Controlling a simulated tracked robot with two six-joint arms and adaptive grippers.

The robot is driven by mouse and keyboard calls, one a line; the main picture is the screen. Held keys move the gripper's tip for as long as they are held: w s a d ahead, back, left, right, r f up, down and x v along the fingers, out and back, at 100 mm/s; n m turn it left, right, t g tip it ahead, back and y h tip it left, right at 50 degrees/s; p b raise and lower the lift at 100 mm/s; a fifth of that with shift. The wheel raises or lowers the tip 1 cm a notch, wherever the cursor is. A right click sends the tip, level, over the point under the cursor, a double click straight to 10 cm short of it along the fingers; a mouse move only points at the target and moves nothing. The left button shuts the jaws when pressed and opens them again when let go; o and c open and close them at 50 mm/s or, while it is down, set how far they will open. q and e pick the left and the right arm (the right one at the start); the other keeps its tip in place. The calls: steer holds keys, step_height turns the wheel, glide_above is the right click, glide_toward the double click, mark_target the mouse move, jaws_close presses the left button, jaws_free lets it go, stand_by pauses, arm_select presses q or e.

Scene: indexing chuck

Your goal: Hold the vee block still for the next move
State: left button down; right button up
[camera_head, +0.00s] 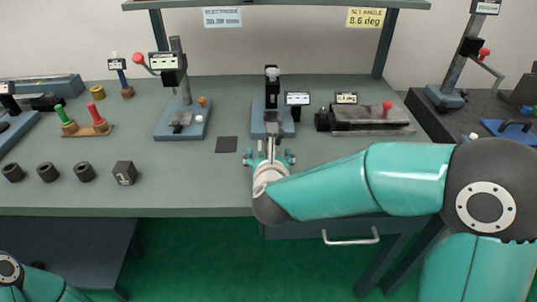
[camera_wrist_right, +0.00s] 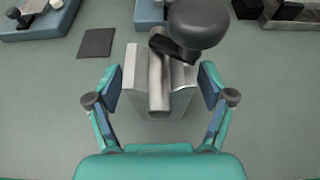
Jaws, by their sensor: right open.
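In the right wrist view, the grey metal vee block (camera_wrist_right: 132,88) stands on the bench with a round bar (camera_wrist_right: 157,88) lying in its groove. A dark round knob (camera_wrist_right: 199,22) on a dark arm sits above the far end of the bar and hides part of it. My right gripper (camera_wrist_right: 160,75) is open, with one finger on each side of the block. Narrow gaps seem to show between the pads and the block. In the head view my right gripper (camera_head: 269,157) hides most of the block. My left gripper is out of view.
Behind the block stands a blue-based fixture (camera_head: 287,128). A flat dark plate (camera_head: 226,145) lies to its left. A grey vise-like unit (camera_head: 370,128) stands to the right. The front bench around my gripper is clear.

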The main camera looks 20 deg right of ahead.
steer(key=c, duration=1.4)
steer(key=o, duration=0.7)
steer(key=c, duration=0.7)
steer(key=shift+o, duration=0.2)
steer(key=shift+s+f, duration=0.1)
steer(key=shift+f, duration=0.1)
